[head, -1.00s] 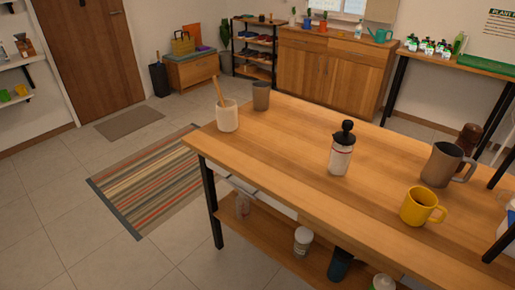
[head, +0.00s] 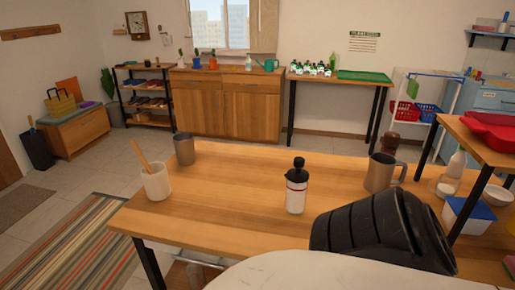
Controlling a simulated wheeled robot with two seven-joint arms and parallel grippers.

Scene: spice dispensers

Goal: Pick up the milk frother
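A white canister with a red band and a black knobbed top (head: 296,187) stands upright on the wooden table (head: 235,165); it looks like the milk frother. It is uncovered, just left of a large black ribbed part of my own arm, which fills the lower right. Neither gripper's fingers show in the head view, so I cannot see whether they are open or shut.
A cream cup with a wooden stick (head: 156,182) and a grey cup (head: 184,149) stand on the table's left. A grey-brown mug (head: 381,172) and a dark brown grinder (head: 390,144) are behind my arm. A shelf with a red item (head: 492,131) rises at right.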

